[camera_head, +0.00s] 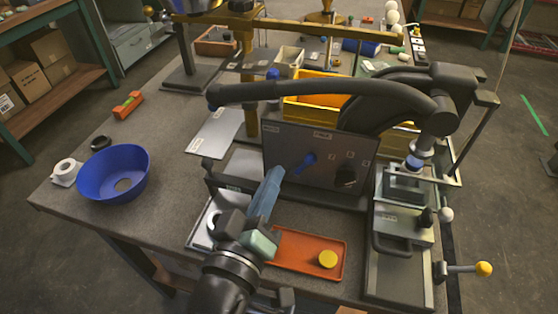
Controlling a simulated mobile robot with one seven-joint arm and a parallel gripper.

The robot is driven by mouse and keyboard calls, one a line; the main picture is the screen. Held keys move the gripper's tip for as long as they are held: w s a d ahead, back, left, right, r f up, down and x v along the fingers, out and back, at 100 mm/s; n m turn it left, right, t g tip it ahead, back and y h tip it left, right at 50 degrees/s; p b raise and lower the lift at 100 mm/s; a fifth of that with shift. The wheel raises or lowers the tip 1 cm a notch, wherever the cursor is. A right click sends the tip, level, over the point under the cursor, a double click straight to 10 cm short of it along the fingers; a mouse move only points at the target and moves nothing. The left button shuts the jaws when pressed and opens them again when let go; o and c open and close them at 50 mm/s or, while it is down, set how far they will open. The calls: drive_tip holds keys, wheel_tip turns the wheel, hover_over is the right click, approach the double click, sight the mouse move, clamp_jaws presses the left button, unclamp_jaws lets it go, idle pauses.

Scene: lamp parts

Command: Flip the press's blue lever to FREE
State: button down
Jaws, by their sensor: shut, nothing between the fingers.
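The press's grey front panel (275,145) stands upright near the middle of the table. Its blue lever (307,160) sits on the panel's face, left of a black knob (346,176), and slants up to the right. Small labels surround the lever but are too small to read. My gripper (279,172) is shut and empty, its long grey-blue fingers pointing up at the panel. Its tips show just left of and below the lever's lower end. I cannot tell whether they touch it.
An orange tray (300,262) with a yellow disc (328,259) lies in front of the panel. A blue bowl (100,185) stands at the left. A long black press arm (330,92) passes above the panel. Yellow bins (305,110) stand behind.

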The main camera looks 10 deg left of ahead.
drive_tip(key=shift+s+a+r, duration=0.1)
drive_tip(key=shift+s+a, duration=0.05)
drive_tip(key=shift+s, duration=0.6)
drive_tip(key=shift+s+a, duration=0.1)
drive_tip(key=shift+s, duration=0.65)
